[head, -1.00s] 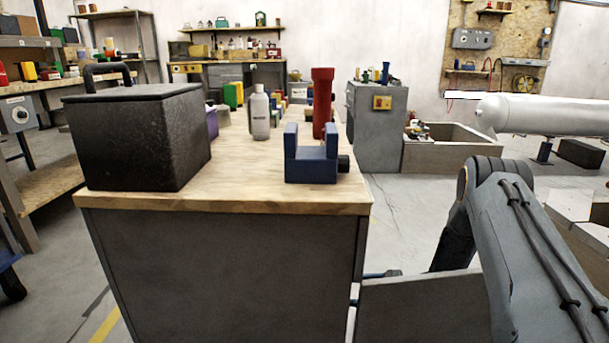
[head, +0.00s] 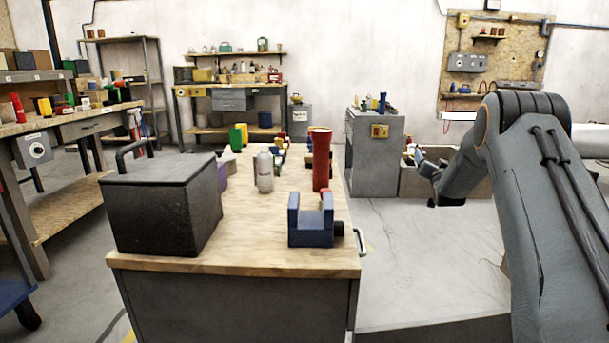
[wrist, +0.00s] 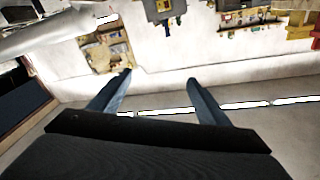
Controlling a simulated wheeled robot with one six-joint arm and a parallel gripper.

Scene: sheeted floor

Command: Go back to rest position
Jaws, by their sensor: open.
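My gripper (wrist: 152,84) shows in the wrist view with its two fingers spread apart and nothing between them. In the head view my arm rises at the right, and its far end (head: 432,172) hangs to the right of the workbench (head: 240,262), clear of it. The wrist view looks out over the room, which appears upside down. It shows pale floor or wall beyond the fingers.
On the workbench stand a black lidded box (head: 160,205), a blue vise (head: 311,222), a red cylinder (head: 320,160) and a grey bottle (head: 264,172). A grey cabinet (head: 374,150) stands behind. Floor right of the bench (head: 430,260) looks mostly clear.

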